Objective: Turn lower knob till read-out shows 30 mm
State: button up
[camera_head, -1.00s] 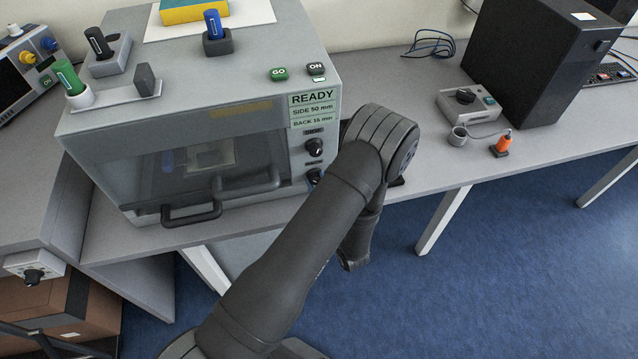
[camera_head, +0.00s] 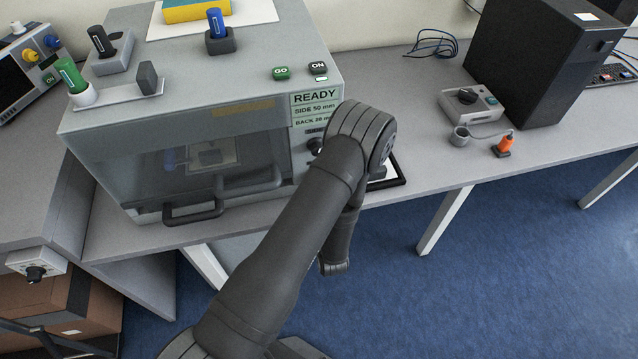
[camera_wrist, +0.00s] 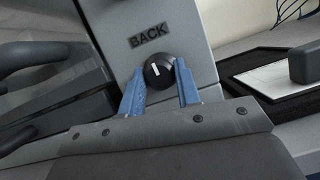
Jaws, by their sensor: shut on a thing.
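The lower knob (camera_wrist: 158,71), black with a white pointer line, sits on the grey panel under the label BACK in the wrist view. My gripper (camera_wrist: 160,68) has its two blue fingers on either side of this knob and is shut on it. The pointer line stands close to upright in that view, leaning slightly left. In the head view my arm hides the lower knob and my gripper. The read-out (camera_head: 316,109) shows READY, SIDE 50 mm and BACK, which looks like 20 mm in small print.
The upper knob (camera_head: 315,146) shows partly beside my arm. The grey machine (camera_head: 200,100) has a glass front and a dark door handle (camera_head: 193,214). A dark-framed tray (camera_head: 390,180) lies right of the machine. A control box (camera_head: 471,104) stands farther right on the table.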

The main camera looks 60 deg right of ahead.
jog(key=shift+d, duration=0.1)
dwell(0.4)
jog(key=o, duration=1)
jog(key=shift+c, duration=0.2)
jog(key=shift+r, duration=0.15)
jog(key=s+a+r, duration=0.3)
jog(key=s+r, duration=0.7)
jog(key=s, duration=0.1)
jog(key=shift+s+r, duration=0.15)
jog(key=shift+r, duration=0.25)
jog(key=shift+a, duration=0.1)
